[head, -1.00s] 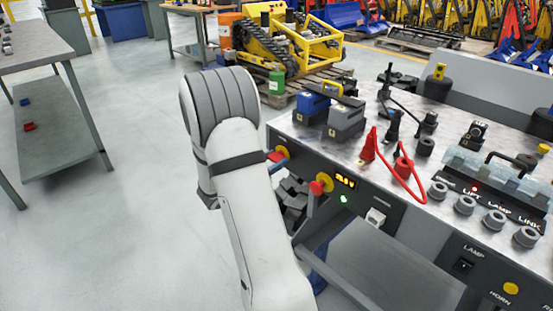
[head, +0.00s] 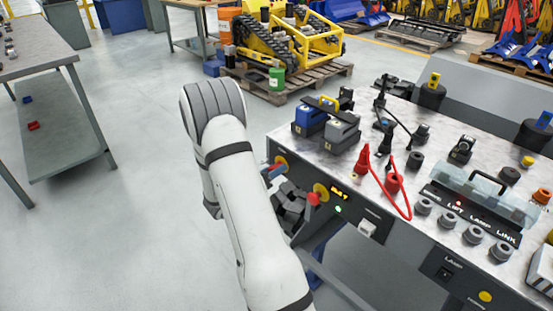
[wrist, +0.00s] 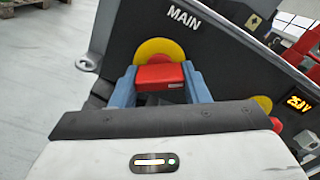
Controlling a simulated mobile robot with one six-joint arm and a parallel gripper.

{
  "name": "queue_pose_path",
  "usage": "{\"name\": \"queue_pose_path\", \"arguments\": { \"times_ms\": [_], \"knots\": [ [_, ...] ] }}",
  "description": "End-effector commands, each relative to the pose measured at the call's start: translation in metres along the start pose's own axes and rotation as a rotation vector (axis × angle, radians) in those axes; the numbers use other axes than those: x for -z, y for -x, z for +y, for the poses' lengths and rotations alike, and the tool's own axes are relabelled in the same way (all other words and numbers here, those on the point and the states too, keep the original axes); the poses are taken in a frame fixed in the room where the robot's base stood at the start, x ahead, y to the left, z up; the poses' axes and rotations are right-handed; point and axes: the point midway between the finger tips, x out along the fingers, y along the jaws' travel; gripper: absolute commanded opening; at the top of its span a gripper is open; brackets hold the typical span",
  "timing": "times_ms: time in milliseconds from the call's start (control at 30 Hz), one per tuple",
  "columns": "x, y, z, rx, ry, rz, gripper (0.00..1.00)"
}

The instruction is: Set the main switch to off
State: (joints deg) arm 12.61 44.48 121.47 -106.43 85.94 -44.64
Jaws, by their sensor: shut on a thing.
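The main switch is a red handle (wrist: 160,76) on a yellow disc (wrist: 152,50), under the word MAIN on the dark panel in the wrist view. My gripper (wrist: 160,86) has its two blue fingers on either side of the red handle and is shut on it. The handle lies nearly level in that view; I cannot tell which position it marks. In the head view the yellow disc (head: 282,160) shows just right of my arm, with a blue fingertip and red beside it. My arm hides part of the gripper there.
A second yellow disc (head: 321,191) with a red knob sits close to the right on the panel. A lit orange display (wrist: 297,103) and a green light (head: 338,210) are beside it. The bench top (head: 345,165) holds batteries, red cable and plugs. Floor at left is clear.

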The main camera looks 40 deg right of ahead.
Motion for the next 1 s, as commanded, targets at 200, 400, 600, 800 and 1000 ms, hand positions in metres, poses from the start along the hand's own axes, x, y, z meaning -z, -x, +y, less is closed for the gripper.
{"name": "queue_pose_path", "arguments": {
  "times_ms": [200,400,600,800,1000],
  "knots": [
    [-0.0059,0.0022,-0.0016,-0.006,0.21,-0.004,0.19],
    [-0.0057,0.0024,-0.0015,-0.007,0.399,-0.005,0.19],
    [-0.0054,0.0026,-0.0014,-0.007,0.588,-0.006,0.19],
    [-0.0046,0.0028,-0.0009,-0.007,0.758,-0.007,0.19],
    [-0.0041,0.003,-0.0002,-0.007,0.891,-0.009,0.19]
  ]
}}
